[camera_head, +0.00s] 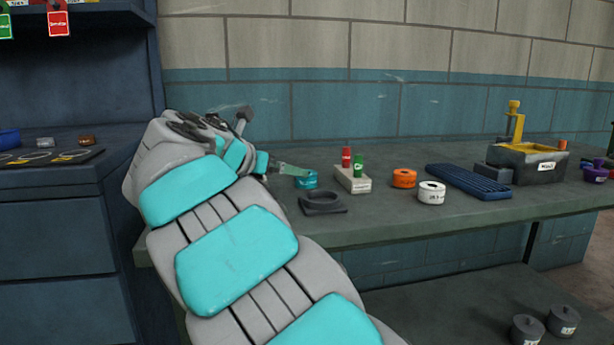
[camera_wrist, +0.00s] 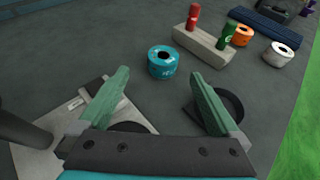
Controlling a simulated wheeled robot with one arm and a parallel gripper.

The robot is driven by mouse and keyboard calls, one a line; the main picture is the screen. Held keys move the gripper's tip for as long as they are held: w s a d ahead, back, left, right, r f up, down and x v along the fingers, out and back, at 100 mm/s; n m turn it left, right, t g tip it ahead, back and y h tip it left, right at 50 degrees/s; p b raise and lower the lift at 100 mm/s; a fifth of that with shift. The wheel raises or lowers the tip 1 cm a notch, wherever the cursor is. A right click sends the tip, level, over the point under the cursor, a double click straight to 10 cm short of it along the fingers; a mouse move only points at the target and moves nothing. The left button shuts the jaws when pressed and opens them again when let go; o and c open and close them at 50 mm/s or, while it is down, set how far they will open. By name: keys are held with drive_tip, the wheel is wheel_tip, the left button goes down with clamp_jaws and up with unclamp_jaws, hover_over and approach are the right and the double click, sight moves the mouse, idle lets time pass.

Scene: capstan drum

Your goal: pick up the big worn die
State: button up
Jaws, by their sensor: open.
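Several short ring-shaped pieces with holes stand on the bench; they look like dies, and I cannot tell which is the big worn one. A teal ring (camera_head: 306,180) is nearest my gripper (camera_head: 286,168). An orange ring (camera_head: 404,178) and a white ring (camera_head: 431,193) with a small dark label stand further right. In the wrist view the teal ring (camera_wrist: 162,64) lies just beyond my open green fingers (camera_wrist: 158,78), with nothing between them. The orange ring (camera_wrist: 242,36) and white ring (camera_wrist: 278,54) are at upper right there.
A pale block (camera_head: 353,180) with red and green pegs stands just right of the teal ring. A dark ring-shaped fixture (camera_head: 323,203) lies in front. A blue ribbed tray (camera_head: 468,181) and a grey box (camera_head: 527,164) stand further right. A pale plate (camera_wrist: 62,135) lies below my left finger.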

sight(306, 180)
drive_tip(key=shift+d+b+x, duration=0.15)
drive_tip(key=shift+x, duration=1.8)
drive_tip(key=shift+d+b+x, duration=0.1)
drive_tip(key=shift+b+x, duration=0.05)
drive_tip(key=shift+x, duration=1.85)
drive_tip(key=shift+s, duration=0.25)
drive_tip(key=shift+c, duration=0.4)
clamp_jaws()
